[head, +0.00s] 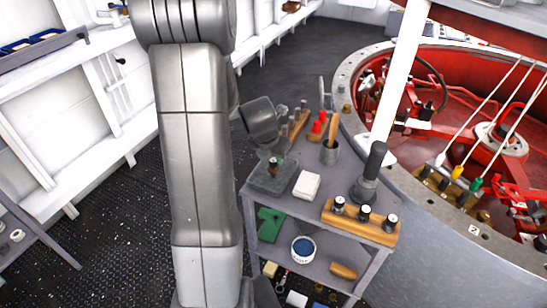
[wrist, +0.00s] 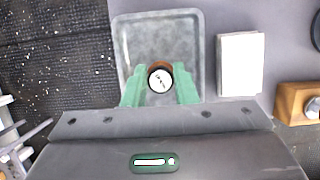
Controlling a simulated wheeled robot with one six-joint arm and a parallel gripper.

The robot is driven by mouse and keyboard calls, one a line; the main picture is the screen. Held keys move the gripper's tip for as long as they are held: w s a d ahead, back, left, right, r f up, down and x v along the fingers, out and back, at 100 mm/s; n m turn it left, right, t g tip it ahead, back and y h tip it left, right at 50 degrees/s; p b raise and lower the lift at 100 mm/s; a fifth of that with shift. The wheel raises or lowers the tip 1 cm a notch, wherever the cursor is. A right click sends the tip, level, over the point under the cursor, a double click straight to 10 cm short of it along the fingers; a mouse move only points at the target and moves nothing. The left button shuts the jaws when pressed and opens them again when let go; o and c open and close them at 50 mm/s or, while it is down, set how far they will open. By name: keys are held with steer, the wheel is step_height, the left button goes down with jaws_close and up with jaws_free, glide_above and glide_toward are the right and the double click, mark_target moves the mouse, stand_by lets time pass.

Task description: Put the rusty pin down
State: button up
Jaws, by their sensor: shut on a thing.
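The rusty pin (wrist: 160,77) is seen end-on in the wrist view, with a pale marked top and a brown rim. My gripper (wrist: 160,88) has green fingers shut on it, one on each side. In the head view the pin (head: 273,170) is small and dark, over the shallow grey square tray (head: 262,185) at the left of the cart's top. The tray (wrist: 128,40) lies under the pin in the wrist view. I cannot tell whether the pin's lower end touches the tray floor.
A white block (head: 307,186) lies right of the tray. A wooden rack (head: 350,224) with several dark pale-topped pins stands at the cart's front right, by a dark handle (head: 374,165). Behind are a cup (head: 330,152) and red pieces (head: 318,124). The cart's lower shelf is cluttered.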

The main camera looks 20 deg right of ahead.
steer(key=o, duration=1)
steer(key=shift+r, duration=0.35)
steer(key=v, duration=1.1)
steer(key=shift+a+r+p, duration=0.2)
steer(key=shift+r+p, duration=0.05)
steer(key=shift+p, duration=0.15)
steer(key=shift+s+f, duration=0.1)
steer(key=shift+s, duration=0.05)
steer(key=x, duration=1.2)
steer(key=shift+f+b, duration=0.1)
steer(key=shift+b, duration=0.3)
